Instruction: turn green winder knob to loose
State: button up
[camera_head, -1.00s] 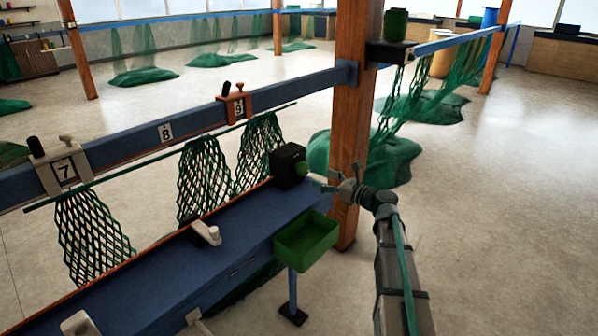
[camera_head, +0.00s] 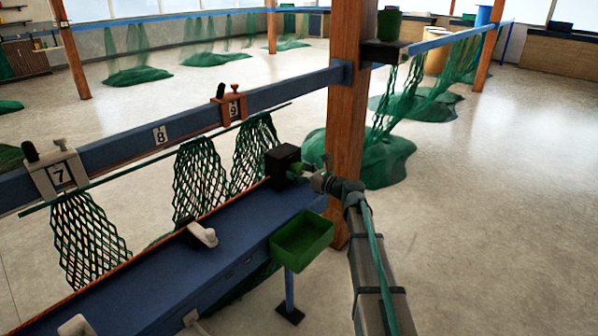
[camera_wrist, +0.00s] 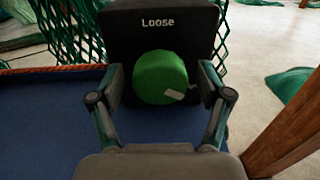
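The green winder knob (camera_wrist: 158,75) is a round cap on the front of a black box (camera_wrist: 205,22) marked "Loose" above the knob. A small white mark (camera_wrist: 173,94) shows at the knob's lower right. In the head view the black box (camera_head: 283,160) stands at the right end of the blue bench, and a little of the green knob (camera_head: 297,168) shows. My gripper (camera_wrist: 161,84) is open, with one finger on each side of the knob. Gaps show between fingers and knob in the wrist view. In the head view my gripper (camera_head: 312,174) is close by the knob, its fingertips partly hidden.
The blue bench (camera_head: 235,230) runs under the box. A green tray (camera_head: 303,240) hangs at its front right. A wooden post (camera_head: 346,120) stands just behind my arm's end. Green netting (camera_head: 200,180) hangs behind the bench. The floor at right is clear.

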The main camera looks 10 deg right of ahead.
jog(key=c, duration=1)
jog(key=shift+c, duration=0.2)
